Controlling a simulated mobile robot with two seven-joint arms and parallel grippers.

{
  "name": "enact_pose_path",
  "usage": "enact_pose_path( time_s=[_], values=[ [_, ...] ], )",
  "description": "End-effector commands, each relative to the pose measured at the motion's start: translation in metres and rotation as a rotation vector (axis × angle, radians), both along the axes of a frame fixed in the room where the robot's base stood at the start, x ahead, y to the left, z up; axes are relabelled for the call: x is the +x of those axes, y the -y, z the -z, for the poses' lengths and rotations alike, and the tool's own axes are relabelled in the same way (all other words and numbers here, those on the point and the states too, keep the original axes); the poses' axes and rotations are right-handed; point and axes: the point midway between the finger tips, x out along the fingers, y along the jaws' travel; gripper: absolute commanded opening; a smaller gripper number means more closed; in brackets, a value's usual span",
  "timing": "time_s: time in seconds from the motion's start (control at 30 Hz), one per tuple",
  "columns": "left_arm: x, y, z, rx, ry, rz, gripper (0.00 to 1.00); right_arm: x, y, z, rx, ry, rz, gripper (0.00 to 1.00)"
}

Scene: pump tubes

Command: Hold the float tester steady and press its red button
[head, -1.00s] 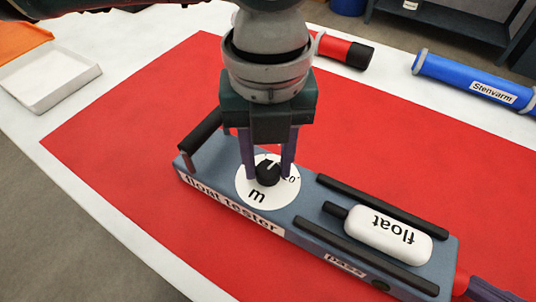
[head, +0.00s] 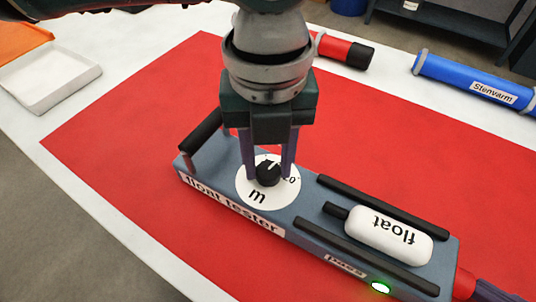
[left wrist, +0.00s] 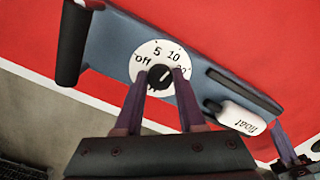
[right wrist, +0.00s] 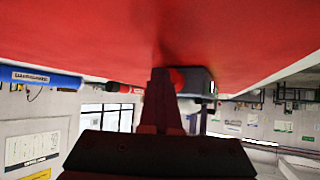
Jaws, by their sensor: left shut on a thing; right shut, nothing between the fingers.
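The blue-grey float tester (head: 300,225) lies on the red mat, with a white dial and black knob (head: 268,174). My left gripper (head: 267,172) is shut on the knob from above; the left wrist view also shows the knob (left wrist: 160,77) between its fingers. A white float (head: 388,236) lies between two black rails. A green light (head: 380,287) glows by the "pass" label. The red button (head: 464,284) is on the tester's right end. My right gripper (head: 492,291) is shut and empty at the button. In the right wrist view its fingers (right wrist: 163,75) partly hide the button; contact is unclear.
The red mat (head: 120,150) is clear left of the tester. A white tray (head: 50,80) stands at the far left. A red and black tube (head: 343,51) and a blue tube labelled "Stenvarm" (head: 470,80) lie behind. A black handle (head: 200,130) rises from the tester's left end.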

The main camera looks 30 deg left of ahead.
Motion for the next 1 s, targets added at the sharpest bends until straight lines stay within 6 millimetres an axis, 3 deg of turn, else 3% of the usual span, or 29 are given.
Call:
enact_pose_path(
  time_s=[0.17,0.7,1.0],
  values=[
    [0.000,0.001,0.000,-0.002,0.000,0.001,0.00,0.000,0.002,0.000,0.000,-0.001,-0.001,0.00],
    [0.000,0.000,0.000,-0.001,0.000,0.000,0.00,0.001,0.057,0.000,-0.003,0.000,0.002,0.00],
    [0.000,0.000,0.000,-0.001,0.000,0.000,0.00,0.001,0.061,0.000,-0.002,0.001,0.000,0.00]
  ],
)
